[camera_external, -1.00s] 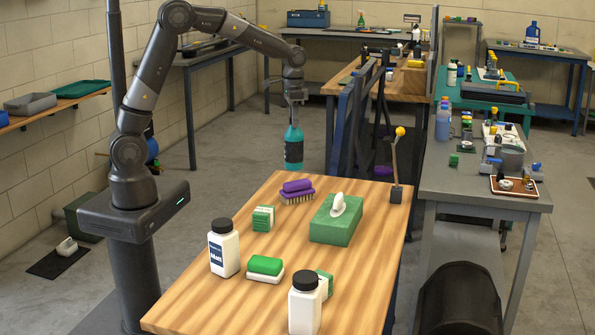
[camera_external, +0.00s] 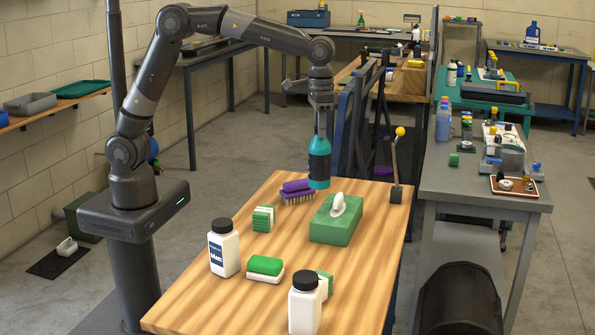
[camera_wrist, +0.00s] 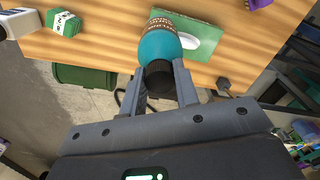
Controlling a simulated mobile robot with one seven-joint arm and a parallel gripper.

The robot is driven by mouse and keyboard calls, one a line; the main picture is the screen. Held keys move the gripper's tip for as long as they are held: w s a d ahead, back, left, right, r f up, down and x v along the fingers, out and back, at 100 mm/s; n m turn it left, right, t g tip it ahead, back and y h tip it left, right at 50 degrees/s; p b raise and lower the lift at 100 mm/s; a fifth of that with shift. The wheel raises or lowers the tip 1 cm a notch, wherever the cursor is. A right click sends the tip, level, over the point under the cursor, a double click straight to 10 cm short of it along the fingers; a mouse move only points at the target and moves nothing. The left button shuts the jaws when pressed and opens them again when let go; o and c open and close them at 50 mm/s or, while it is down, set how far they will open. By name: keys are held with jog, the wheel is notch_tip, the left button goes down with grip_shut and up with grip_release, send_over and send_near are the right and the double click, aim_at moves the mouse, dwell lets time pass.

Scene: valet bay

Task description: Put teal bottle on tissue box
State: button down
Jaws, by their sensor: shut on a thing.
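My gripper (camera_external: 320,132) is shut on the teal bottle (camera_external: 319,166), which hangs upright with a dark band around its middle.
On the wooden table (camera_external: 200,308) are a purple brush (camera_external: 298,192), a green-and-white block (camera_external: 263,218), a green-topped sponge (camera_external: 265,267) and two white bottles (camera_external: 223,248) (camera_external: 305,304). A lever with a yellow knob (camera_external: 399,132) stands at the table's right edge.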

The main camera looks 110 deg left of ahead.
aim_at(320, 149)
jog(key=d, duration=0.3)
jog(key=shift+w+r, duration=0.3)
jog(key=shift+w, duration=0.1)
jog(key=w+a+f, duration=0.3)
jog(key=a+f, duration=0.7)
jog(key=a, duration=0.1)
jog(key=shift+w+f, duration=0.15)
jog(key=shift+f, duration=0.35)
jog(key=c, duration=1.1)
grip_release()
jog(key=shift+f, duration=0.1)
